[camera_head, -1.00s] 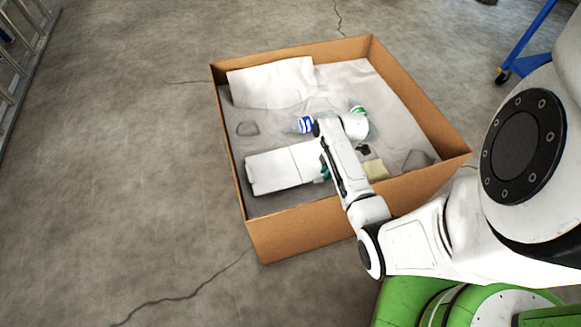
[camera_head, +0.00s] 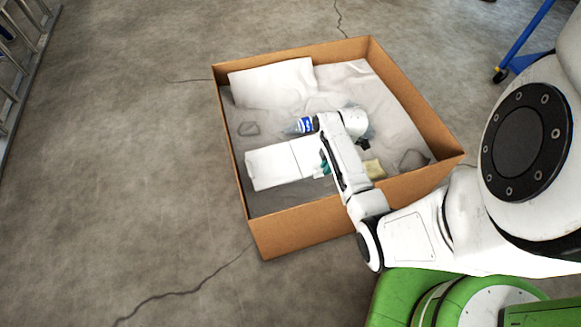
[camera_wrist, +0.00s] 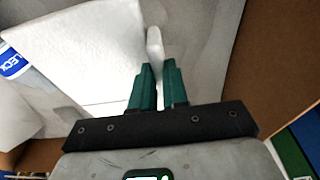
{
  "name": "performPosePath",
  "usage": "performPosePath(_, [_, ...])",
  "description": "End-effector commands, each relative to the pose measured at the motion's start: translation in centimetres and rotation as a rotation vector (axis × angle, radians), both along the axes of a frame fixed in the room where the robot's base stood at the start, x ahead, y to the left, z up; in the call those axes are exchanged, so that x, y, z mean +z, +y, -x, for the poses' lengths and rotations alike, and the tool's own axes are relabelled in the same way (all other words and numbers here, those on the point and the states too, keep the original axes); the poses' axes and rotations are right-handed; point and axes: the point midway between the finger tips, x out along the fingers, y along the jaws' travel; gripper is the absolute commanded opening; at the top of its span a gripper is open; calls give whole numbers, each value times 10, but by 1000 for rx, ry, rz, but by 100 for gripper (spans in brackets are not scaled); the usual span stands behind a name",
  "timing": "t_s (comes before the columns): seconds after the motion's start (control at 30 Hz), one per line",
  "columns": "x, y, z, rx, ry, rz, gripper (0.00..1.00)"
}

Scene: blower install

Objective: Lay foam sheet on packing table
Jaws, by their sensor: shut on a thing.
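A white foam sheet (camera_head: 272,167) lies in the front left of an open cardboard box, close to the box floor. In the wrist view a broad white face of the sheet (camera_wrist: 85,50) fills the left. My gripper (camera_head: 324,168) is at the sheet's right end, its teal fingers partly hidden by my arm. No packing table is in view.
The cardboard box (camera_head: 315,232) has upright walls around my gripper. Inside are another white sheet (camera_head: 272,82), a blue-labelled bottle (camera_head: 304,125), a yellowish block (camera_head: 374,169) and crumpled grey lining (camera_head: 345,85). A ladder (camera_head: 22,75) stands at left; a blue frame (camera_head: 525,40) at right. Floor between is clear.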

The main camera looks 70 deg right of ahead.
Motion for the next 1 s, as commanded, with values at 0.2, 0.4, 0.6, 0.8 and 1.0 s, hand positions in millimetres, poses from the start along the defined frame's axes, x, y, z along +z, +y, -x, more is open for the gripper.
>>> performPosePath(0.2, [15, 0, 0, 0, 0, 0, 0])
performPosePath(0.4, [14, 0, 0, 0, -1, 1, 0])
performPosePath(0.6, [17, 0, 0, 0, -1, 1, 0])
performPosePath(0.8, [30, 0, 0, 0, -1, 1, 0])
performPosePath(1.0, [43, 0, 0, 0, -1, 1, 0])
